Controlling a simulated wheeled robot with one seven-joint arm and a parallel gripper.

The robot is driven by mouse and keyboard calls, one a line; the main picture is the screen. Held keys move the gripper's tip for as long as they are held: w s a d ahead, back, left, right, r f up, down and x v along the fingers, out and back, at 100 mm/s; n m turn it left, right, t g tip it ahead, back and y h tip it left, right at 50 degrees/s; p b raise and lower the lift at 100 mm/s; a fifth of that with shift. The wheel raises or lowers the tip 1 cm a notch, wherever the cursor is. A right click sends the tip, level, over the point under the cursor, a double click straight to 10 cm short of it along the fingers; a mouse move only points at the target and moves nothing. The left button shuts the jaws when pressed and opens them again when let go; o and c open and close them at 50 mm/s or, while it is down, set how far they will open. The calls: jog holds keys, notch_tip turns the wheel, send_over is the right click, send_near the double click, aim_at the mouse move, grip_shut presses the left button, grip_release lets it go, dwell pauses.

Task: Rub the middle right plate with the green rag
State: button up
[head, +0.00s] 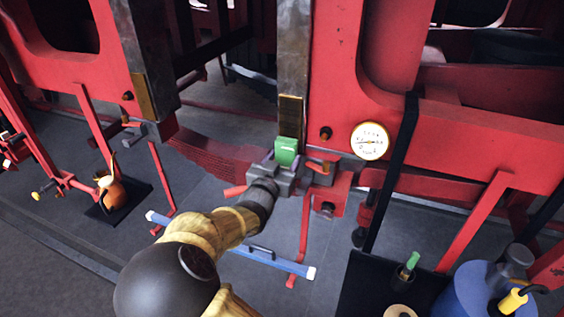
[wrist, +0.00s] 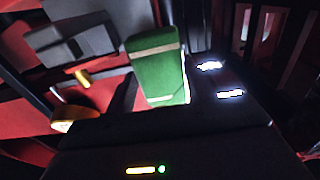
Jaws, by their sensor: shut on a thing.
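The green rag (head: 286,151) is a small upright block held in my gripper (head: 283,170); it also shows large in the wrist view (wrist: 158,68), with a pale band across it. My gripper is shut on it. A brass plate (head: 290,112) sits at the lower end of the grey steel upright, right behind and above the rag. The rag overlaps the plate's lower end in the head view; I cannot tell whether they touch. Another brass plate (head: 144,97) is on the left upright.
A round white gauge (head: 370,141) and a black strap (head: 392,170) are to the right of my gripper. A blue bar (head: 240,250) with white ends lies low beyond my arm. A copper oil can (head: 111,192) stands at left, a blue canister (head: 470,291) at lower right.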

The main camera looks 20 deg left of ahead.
aim_at(284, 146)
jog(key=shift+w, duration=0.25)
jog(key=shift+s+r+p, duration=0.1)
jog(key=shift+r+p, duration=1.55)
jog(key=shift+r, duration=0.3)
notch_tip(284, 146, up, 4)
jog(key=p, duration=0.3)
jog(key=shift+f, duration=0.25)
jog(key=shift+r, duration=0.2)
jog(key=shift+r+p, duration=1.75)
jog(key=shift+r, duration=0.25)
jog(key=shift+r, duration=0.1)
